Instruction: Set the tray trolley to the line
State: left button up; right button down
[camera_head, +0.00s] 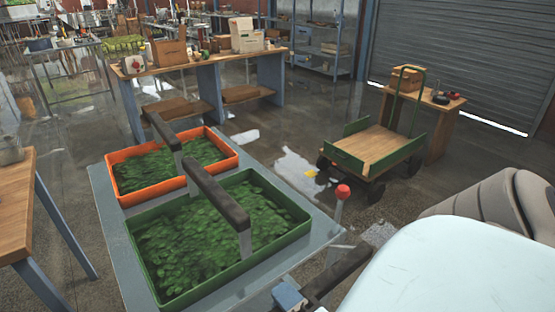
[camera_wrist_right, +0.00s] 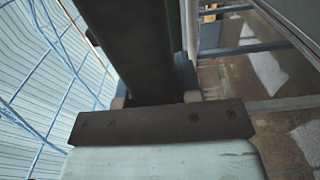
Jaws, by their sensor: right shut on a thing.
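The tray trolley (camera_head: 108,214) has a grey-blue top carrying an orange tray (camera_head: 232,160) at the back and a green tray (camera_head: 303,229) in front. Both trays hold green leafy pieces, and a dark bar handle spans each. A dark bar (camera_head: 338,274) shows at the trolley's near right corner. In the right wrist view, my right gripper (camera_wrist_right: 150,100) is shut around a dark bar (camera_wrist_right: 137,45), seemingly the trolley's handle. My pale arm shell hides most of this grip in the head view. My left gripper is out of view.
A wooden bench (camera_head: 18,222) stands close to the trolley's left. A long workbench (camera_head: 205,64) with boxes stands behind it. A green-sided cart (camera_head: 372,145) and a small table (camera_head: 440,108) are at the right. Wet floor lies between trolley and cart.

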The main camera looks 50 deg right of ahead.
jog(key=shift+f, duration=0.1)
jog(key=c, duration=0.9)
grip_release()
jog(key=shift+s, duration=0.15)
jog(key=shift+c, duration=0.2)
jog(key=shift+o, duration=0.7)
jog(key=shift+s, duration=0.1)
